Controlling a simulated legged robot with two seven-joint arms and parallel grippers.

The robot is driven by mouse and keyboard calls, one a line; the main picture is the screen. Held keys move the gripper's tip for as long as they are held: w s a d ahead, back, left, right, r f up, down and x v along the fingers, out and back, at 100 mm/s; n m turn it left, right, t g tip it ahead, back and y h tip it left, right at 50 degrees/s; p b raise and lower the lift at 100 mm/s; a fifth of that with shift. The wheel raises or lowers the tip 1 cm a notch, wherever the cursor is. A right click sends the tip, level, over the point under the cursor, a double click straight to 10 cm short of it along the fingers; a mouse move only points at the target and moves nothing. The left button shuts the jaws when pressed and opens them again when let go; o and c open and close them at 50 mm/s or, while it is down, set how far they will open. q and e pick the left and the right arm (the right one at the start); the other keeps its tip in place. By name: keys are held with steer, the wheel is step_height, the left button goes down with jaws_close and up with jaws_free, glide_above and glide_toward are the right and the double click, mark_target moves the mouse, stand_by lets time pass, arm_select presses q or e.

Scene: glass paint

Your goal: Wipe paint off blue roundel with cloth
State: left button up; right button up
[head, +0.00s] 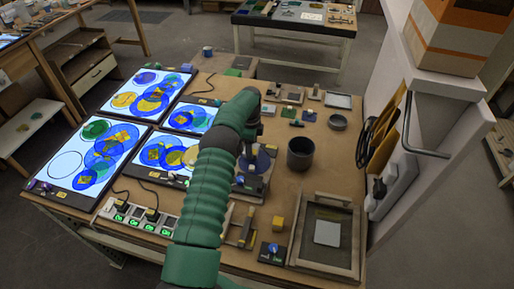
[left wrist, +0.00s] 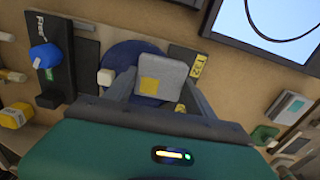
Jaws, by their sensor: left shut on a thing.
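My left gripper (left wrist: 158,92) is shut on a grey square cloth (left wrist: 172,68) with a yellow patch (left wrist: 149,85). The dark blue roundel (left wrist: 112,57) lies behind the cloth in the left wrist view, partly hidden by it and by a finger. I cannot tell whether the cloth touches it. In the head view my green arm reaches up the middle of the bench, and the left gripper (head: 248,150) points down over the blue roundel (head: 262,162), which is mostly hidden there. No paint on it can be made out. My right gripper is not in view.
Lit panels (head: 72,187) with coloured circles stand at the left of the bench. A power strip (head: 135,222) lies in front of them. A dark cup (head: 300,153), a yellow block (head: 278,223), a blue-knobbed device (head: 272,252) and a framed tray (head: 347,262) are at the right.

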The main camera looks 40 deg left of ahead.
mark_target(263, 155)
arm_select(q)
steer(key=shift+w+d+f, duration=0.1)
steer(key=shift+w+d, duration=0.3)
steer(key=shift+d, duration=0.25)
steer(key=shift+w+d, duration=0.35)
steer(key=shift+d, duration=0.35)
steer(key=shift+w+d+f, duration=0.1)
steer(key=shift+w+d, duration=0.3)
steer(key=shift+d, duration=0.25)
steer(key=shift+r, duration=0.1)
step_height(263, 155, up, 5)
steer(key=p, duration=0.3)
